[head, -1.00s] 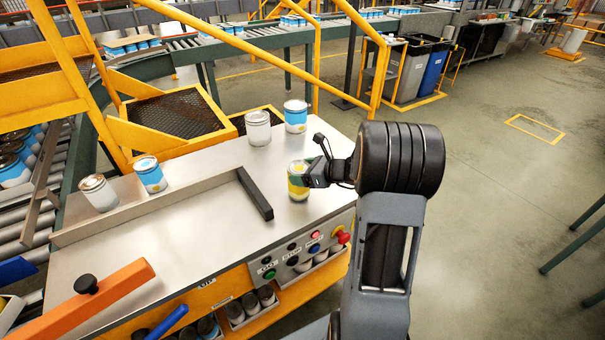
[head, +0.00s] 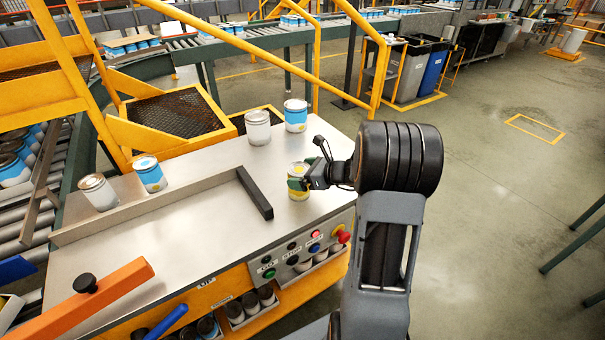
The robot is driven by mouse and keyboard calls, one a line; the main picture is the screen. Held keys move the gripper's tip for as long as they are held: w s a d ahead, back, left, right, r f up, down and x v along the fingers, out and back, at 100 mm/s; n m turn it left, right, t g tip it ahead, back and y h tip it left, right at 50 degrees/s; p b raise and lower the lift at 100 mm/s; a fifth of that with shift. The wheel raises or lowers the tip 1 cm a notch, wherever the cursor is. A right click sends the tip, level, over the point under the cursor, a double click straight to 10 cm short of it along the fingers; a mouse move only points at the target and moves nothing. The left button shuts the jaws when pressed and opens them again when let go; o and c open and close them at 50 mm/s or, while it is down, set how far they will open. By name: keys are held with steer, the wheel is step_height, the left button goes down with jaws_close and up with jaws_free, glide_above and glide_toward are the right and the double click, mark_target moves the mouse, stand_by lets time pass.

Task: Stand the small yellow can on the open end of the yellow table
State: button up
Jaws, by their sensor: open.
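The small yellow can (head: 297,170) stands upright on the right end of the yellow table (head: 200,221), whose top is bare grey metal over a yellow body. My gripper (head: 304,184) is open and at the can's right side, with its fingertips in front of part of the can's label. Whether the fingers touch the can cannot be told. The gripper hides the can's right edge and some of its middle.
A white can (head: 258,128) and a blue-and-white can (head: 296,116) stand behind. Another white can (head: 99,193) and blue can (head: 150,175) stand left. A dark bar (head: 255,193) lies left of the yellow can. Control buttons (head: 315,248) line the front.

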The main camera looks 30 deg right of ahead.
steer(key=shift+r, duration=0.2)
steer(key=shift+s+d, duration=0.15)
steer(key=v, duration=1.1)
steer(key=s+a+n+g+h, duration=0.2)
steer(key=s+a+n, duration=0.2)
steer(key=n, duration=0.5)
steer(key=s+a+n+g+h, duration=0.2)
steer(key=s+a+n, duration=0.3)
steer(key=a+n, duration=0.3)
steer(key=s+a+r+n+g+h, duration=0.1)
steer(key=s+a+n+g+h, duration=0.2)
steer(key=n, duration=0.9)
steer(key=s+a+h, duration=0.1)
steer(key=a, duration=0.2)
steer(key=shift+s+a+b, duration=0.2)
steer(key=shift+s+b, duration=0.05)
steer(key=shift+b, duration=0.15)
steer(key=shift+c, duration=0.5)
